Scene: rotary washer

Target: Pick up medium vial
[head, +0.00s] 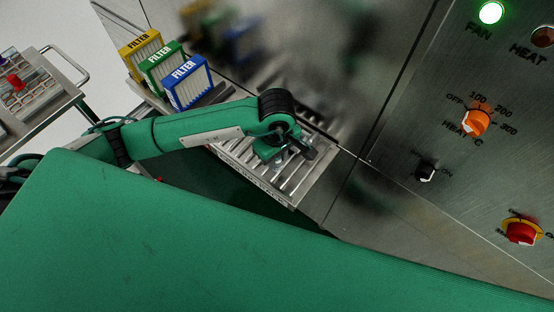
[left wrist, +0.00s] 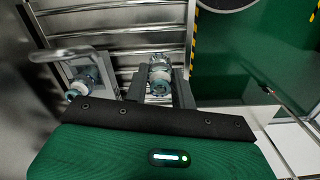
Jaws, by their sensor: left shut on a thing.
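A clear vial with a pale, blue-tinged cap (left wrist: 160,76) stands between the two fingers of my left gripper (left wrist: 160,88) in the left wrist view. The gripper is shut on it. In the head view my left gripper (head: 296,148) is over the slatted metal rack (head: 292,186), and the vial is hard to make out there. A second vial-like thing with a bluish cap (left wrist: 80,87) is to the left of the gripper in the left wrist view. I cannot tell the vials' sizes. My right gripper is not in view.
Yellow (head: 140,50), green (head: 162,65) and blue (head: 187,82) filters stand behind my left arm. A steel panel with an orange knob (head: 476,123) and a red knob (head: 521,232) rises on the right. A cart (head: 40,100) is at the far left.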

